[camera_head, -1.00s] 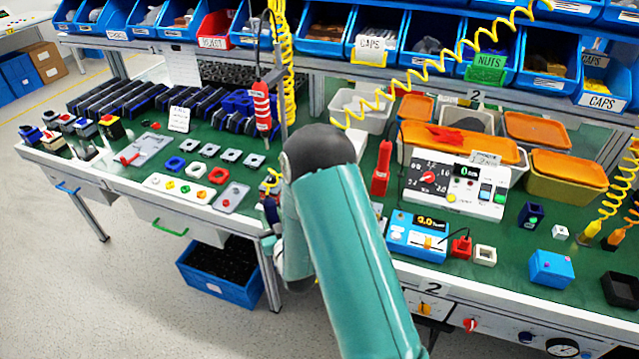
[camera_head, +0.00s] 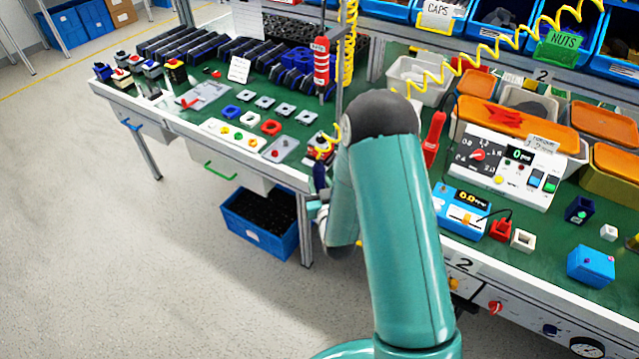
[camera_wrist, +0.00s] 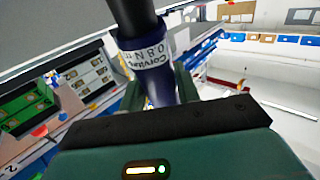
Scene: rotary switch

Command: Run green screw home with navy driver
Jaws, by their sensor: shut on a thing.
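In the wrist view my gripper (camera_wrist: 159,88) is shut on a navy driver (camera_wrist: 155,68). The driver has a white label reading "Corvino 0.8 N" and a black upper part that leaves the top of the picture. In the head view a bit of the navy driver (camera_head: 320,177) shows at the left side of my teal arm, by the front edge of the bench. My arm hides most of the gripper there. The driver's tip is not visible. I cannot make out a green screw in either view.
The green bench top (camera_head: 395,170) carries fixtures on both sides of my arm. A white panel with coloured knobs (camera_head: 236,134) lies to the left. A blue meter box (camera_head: 462,212) and a white control box (camera_head: 507,167) stand to the right. A yellow coiled cord (camera_head: 350,60) hangs behind.

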